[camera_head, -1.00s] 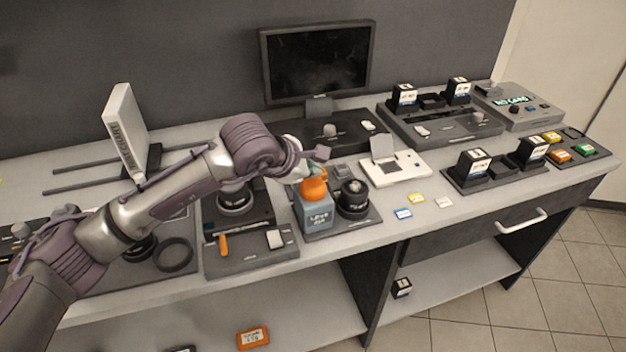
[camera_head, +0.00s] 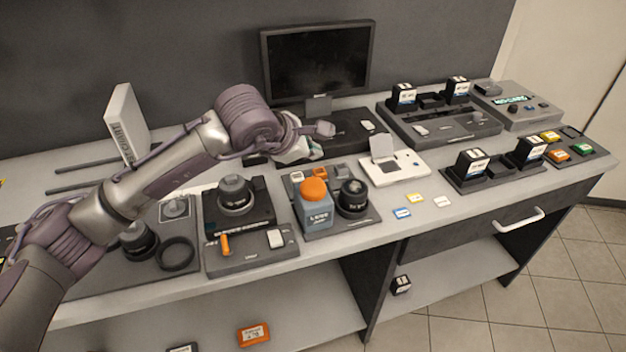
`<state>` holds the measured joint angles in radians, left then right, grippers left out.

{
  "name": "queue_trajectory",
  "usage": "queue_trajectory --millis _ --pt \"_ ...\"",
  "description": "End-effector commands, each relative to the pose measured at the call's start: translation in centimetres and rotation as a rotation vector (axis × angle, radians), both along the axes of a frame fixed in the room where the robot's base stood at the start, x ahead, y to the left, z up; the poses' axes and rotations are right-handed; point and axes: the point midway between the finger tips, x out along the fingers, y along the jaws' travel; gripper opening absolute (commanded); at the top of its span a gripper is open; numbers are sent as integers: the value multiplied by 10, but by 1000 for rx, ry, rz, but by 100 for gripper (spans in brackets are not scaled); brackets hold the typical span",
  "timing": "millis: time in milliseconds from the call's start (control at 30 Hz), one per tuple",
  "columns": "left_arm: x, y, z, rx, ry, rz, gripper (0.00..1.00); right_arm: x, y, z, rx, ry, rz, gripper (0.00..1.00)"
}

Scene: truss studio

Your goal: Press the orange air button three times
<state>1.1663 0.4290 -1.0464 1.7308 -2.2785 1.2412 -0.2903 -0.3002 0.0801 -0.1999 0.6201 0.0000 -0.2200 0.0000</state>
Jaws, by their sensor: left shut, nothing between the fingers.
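The orange air button (camera_head: 314,190) is a domed cap on top of a grey-blue block with white lettering (camera_head: 318,217). It stands upright on a dark base on the bench, and its top is in full view. My left arm comes in from the left, and my left gripper (camera_head: 322,131) is shut and empty. It is above and behind the button in the picture, apart from it. My right gripper is not in view.
A black round lens (camera_head: 353,194) stands close to the right of the button block. A dark unit with an orange lever (camera_head: 225,245) is on its left. A monitor (camera_head: 318,62) stands behind. Small coloured cards (camera_head: 416,198) lie to the right.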

Motion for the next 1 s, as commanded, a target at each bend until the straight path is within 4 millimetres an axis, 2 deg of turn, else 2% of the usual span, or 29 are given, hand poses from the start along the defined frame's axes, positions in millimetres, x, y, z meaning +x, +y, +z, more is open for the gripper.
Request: queue_trajectory --millis 367,633,1000 --pt "0 0 -1 0 0 0 0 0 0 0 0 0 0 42" --pt "0 0 -1 0 0 0 0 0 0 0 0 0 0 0" --pt "0 0 -1 0 0 0 0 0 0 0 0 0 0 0"
